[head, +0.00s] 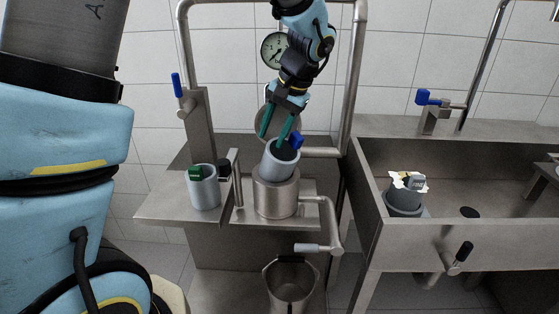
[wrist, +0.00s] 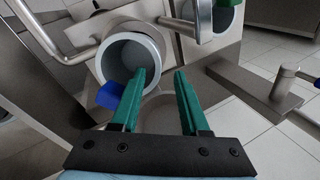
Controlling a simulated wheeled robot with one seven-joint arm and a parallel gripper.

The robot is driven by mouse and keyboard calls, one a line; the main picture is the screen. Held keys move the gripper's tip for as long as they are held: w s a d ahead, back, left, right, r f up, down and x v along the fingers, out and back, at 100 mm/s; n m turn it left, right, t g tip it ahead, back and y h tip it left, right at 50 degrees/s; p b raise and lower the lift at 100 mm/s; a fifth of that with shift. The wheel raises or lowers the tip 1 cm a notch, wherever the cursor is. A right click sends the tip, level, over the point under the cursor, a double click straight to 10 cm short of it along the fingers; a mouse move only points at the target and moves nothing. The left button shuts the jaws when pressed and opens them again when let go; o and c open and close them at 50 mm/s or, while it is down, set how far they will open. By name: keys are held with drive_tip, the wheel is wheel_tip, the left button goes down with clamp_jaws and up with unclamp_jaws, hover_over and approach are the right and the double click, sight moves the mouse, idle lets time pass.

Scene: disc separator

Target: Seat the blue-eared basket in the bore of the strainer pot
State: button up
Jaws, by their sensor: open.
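The blue-eared basket (head: 279,163) is a grey cup with a blue ear (head: 296,140) at its rim. It stands tilted at the mouth of the metal strainer pot (head: 276,197), its upper part well above the pot's rim. How far its lower end is inside the bore is hidden. My gripper (head: 271,141) is open just above the basket, teal fingers pointing down. In the wrist view the open gripper (wrist: 162,71) has its left finger overlapping the rim of the basket (wrist: 104,65), near the blue ear (wrist: 122,96); contact cannot be told. Nothing is held.
A green-eared basket (head: 204,190) stands on the bench's left ledge, beside a metal post. A bucket (head: 291,285) stands below the pot's outlet pipe. At right, a sink (head: 460,190) holds a dark grey container (head: 404,203). A pipe frame with a gauge (head: 274,50) rises behind.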

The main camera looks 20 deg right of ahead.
sight(267, 150)
drive_tip(key=shift+p+x, duration=0.95)
drive_tip(key=shift+x, duration=1.85)
drive_tip(key=shift+s, duration=0.1)
clamp_jaws()
